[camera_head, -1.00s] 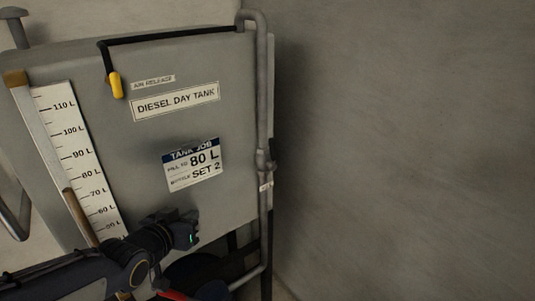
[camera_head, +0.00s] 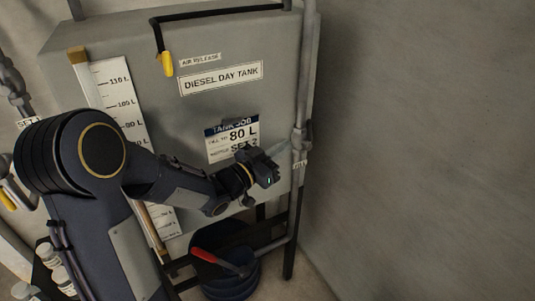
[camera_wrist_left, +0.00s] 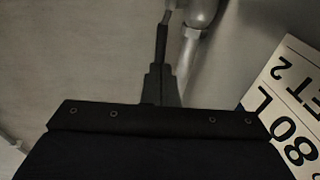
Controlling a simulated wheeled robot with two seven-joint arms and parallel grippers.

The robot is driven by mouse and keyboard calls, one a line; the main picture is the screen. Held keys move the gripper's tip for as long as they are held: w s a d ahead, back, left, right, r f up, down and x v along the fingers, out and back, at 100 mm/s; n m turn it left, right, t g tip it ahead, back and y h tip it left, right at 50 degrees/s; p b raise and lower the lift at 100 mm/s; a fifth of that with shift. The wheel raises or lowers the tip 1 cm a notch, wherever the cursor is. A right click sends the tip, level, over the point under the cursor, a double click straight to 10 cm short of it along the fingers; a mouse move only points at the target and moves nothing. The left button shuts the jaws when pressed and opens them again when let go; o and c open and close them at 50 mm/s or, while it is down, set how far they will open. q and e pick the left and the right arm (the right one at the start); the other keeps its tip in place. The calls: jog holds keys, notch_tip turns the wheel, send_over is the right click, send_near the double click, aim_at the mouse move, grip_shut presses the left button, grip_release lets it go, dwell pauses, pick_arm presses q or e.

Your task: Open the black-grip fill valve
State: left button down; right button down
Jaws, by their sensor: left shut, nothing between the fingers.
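The fill valve (camera_head: 302,134) is a grey body on the vertical pipe at the tank's right edge, above a small FILL label (camera_head: 300,164). Its black grip cannot be made out. My left gripper (camera_head: 280,148) is shut and empty, in front of the tank's lower right face, just left of the pipe and valve. In the left wrist view its dark narrow fingers (camera_wrist_left: 162,48) point up beside the grey pipe (camera_wrist_left: 194,45). I cannot tell whether they touch the valve. My right gripper is not in view.
The diesel day tank (camera_head: 284,60) has a level scale (camera_head: 122,100), a job card (camera_head: 222,143) and a yellow-gripped air release lever (camera_head: 167,64). A red-gripped lever (camera_head: 203,256) sits over a dark bucket (camera_head: 232,286) below. A bare wall (camera_head: 430,150) stands at right.

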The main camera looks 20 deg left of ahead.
aim_at(308, 130)
pick_arm(q)
jog(key=p+x, duration=0.1)
jog(key=x, duration=0.5)
jog(key=shift+w+r, duration=0.1)
jog(key=shift+w, duration=0.05)
jog(key=shift+w+d+b, duration=0.3)
jog(key=shift+w+b, duration=0.1)
jog(key=shift+b, duration=0.3)
jog(key=shift+r, duration=0.3)
